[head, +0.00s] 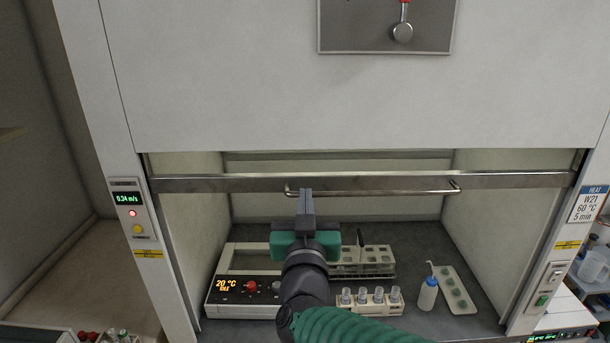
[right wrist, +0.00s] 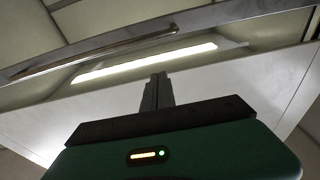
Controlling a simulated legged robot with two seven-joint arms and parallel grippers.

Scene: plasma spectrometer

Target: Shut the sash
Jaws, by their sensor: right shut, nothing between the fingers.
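The fume hood's sash has a metal bottom rail (head: 390,183) that crosses the opening, with a gap below it down to the work surface. A bar handle (head: 410,192) runs along the rail. My right gripper (head: 305,192) is shut and empty, its fingertips at the left part of the handle in the head view. I cannot tell whether they touch it. In the right wrist view the shut fingers (right wrist: 156,78) point up toward the rail (right wrist: 225,17) and the handle (right wrist: 95,52). My left gripper is out of view.
Inside the hood stand a heater block with a 20 °C display (head: 228,285), a tube rack (head: 368,262), several vials (head: 378,296), a wash bottle (head: 428,294) and a white tray (head: 468,305). An airflow panel (head: 129,205) is on the left post. A switch (head: 548,285) is on the right post.

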